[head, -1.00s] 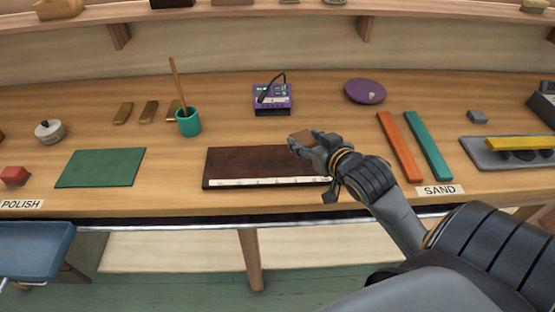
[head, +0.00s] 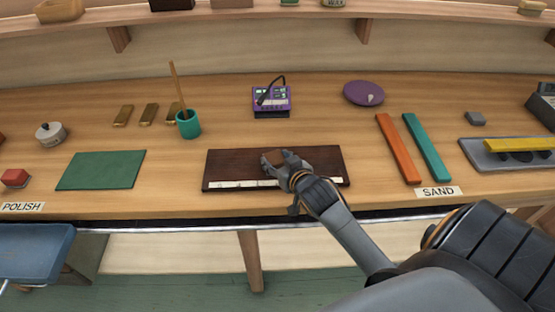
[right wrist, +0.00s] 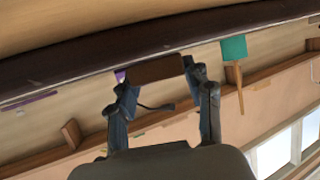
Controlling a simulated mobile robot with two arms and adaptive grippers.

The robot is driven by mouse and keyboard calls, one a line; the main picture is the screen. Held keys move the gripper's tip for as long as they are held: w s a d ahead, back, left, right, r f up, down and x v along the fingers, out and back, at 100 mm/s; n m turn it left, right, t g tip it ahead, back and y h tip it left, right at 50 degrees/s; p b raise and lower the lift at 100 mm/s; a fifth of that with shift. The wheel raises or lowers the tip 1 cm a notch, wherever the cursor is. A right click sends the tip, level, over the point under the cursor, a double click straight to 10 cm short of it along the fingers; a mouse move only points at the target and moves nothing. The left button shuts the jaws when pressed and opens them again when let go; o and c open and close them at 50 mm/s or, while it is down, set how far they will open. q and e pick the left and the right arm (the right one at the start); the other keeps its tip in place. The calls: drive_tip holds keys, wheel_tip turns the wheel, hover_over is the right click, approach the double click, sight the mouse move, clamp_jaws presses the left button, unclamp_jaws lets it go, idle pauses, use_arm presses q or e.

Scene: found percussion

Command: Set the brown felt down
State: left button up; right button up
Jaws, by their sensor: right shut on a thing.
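My right gripper (head: 284,162) is shut on the brown felt (head: 273,156), a small brown block-like piece. It is over the middle of the dark brown board (head: 228,164), which has a pale marked strip along its front edge. In the right wrist view the felt (right wrist: 157,69) sits between the two fingertips, near the dark board edge (right wrist: 60,68). I cannot tell whether the felt touches the board. My left gripper is not in view.
A purple device (head: 271,100) with a cable stands behind the board. A teal cup (head: 188,124) with a stick is behind left, and a green mat (head: 101,169) lies left. Orange (head: 398,148) and teal (head: 427,147) bars lie right, behind the SAND label (head: 438,191).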

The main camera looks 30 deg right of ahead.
drive_tip(key=shift+f, duration=0.1)
drive_tip(key=o, duration=0.9)
drive_tip(key=b+v, duration=0.1)
drive_tip(key=v, duration=1.1)
drive_tip(key=shift+s, duration=0.1)
